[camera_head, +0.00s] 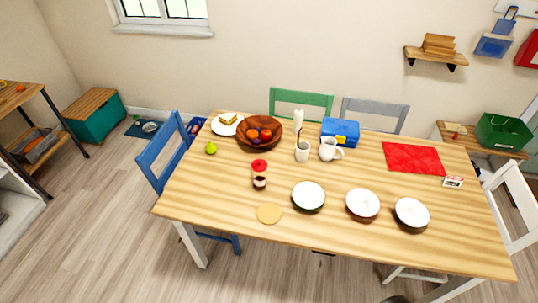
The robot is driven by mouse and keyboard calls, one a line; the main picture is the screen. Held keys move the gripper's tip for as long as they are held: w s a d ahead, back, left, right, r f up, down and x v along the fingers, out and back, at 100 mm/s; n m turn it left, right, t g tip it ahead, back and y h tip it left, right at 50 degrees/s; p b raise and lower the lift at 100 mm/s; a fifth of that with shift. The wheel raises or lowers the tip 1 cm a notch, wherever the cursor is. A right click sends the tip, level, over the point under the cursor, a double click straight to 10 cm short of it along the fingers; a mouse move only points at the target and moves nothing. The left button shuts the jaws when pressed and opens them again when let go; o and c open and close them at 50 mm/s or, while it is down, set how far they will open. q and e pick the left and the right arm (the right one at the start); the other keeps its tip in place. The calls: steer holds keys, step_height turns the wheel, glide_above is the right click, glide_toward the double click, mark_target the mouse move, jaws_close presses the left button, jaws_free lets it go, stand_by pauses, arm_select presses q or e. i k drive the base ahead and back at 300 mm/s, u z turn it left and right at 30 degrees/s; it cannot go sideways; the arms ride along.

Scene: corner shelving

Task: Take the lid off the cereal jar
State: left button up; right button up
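A small jar (260,182) with a red lid (259,165) stands upright on the wooden table (225,215), left of the table's middle. It is the only jar with a lid that I can make out, and the lid sits on its top. Its contents look dark near the bottom and are too small to identify. A flat, round tan disc (269,213) lies on the table in front of the jar. Neither of my grippers shows in the head view.
Three bowls (308,195) stand along the front. A fruit bowl (258,131), a plate with food (226,125), a white cup (303,152), a white pitcher (330,150) and a blue box (340,132) stand behind. A red mat (413,158) lies right. Chairs surround the table.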

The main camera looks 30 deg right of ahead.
mark_target(258, 165)
steer(key=z, duration=0.55)
steer(key=i, duration=0.65)
steer(key=z, duration=0.65)
